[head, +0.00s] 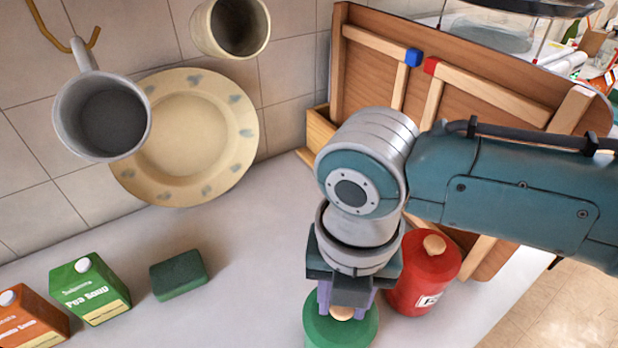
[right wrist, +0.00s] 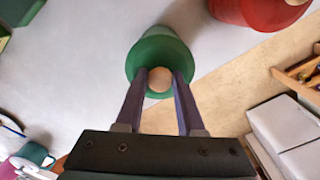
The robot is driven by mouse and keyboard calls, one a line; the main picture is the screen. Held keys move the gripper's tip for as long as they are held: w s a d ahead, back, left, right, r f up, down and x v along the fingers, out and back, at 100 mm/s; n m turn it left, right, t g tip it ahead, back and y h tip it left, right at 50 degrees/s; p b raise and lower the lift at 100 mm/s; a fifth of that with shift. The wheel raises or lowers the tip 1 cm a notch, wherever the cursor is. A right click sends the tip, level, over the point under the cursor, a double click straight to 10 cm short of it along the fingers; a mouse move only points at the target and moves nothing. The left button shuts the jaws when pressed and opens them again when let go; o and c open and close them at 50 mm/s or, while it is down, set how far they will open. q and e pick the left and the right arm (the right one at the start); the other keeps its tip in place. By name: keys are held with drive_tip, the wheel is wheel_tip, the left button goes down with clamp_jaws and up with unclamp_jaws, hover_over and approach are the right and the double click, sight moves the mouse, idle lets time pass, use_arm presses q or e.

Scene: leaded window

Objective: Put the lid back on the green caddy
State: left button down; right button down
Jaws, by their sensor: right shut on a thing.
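The green lid (head: 318,330) with its round wooden knob (head: 342,313) is at the bottom edge of the head view. My right gripper (head: 342,308) points down at it, with its purple fingers on either side of the knob. In the right wrist view the gripper (right wrist: 161,80) is shut on the wooden knob (right wrist: 159,79), with the green lid (right wrist: 145,58) around it. A green body, seemingly the caddy (right wrist: 158,34), shows beyond the lid. I cannot tell whether the lid rests on it or hangs just above. My left gripper is not in view.
A red canister (head: 405,297) with a wooden knob stands close to the right of the lid. A green sponge (head: 178,275), a green carton (head: 90,290) and an orange carton (head: 32,318) are at left. A plate (head: 195,140) and hanging mug (head: 103,115) are behind. The counter (head: 250,255) between is clear.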

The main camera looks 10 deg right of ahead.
unclamp_jaws()
idle(0.6)
wheel_tip(320, 180, up, 7)
drive_tip(key=p, duration=0.7)
drive_tip(key=shift+r, duration=0.1)
drive_tip(key=shift+c, duration=0.2)
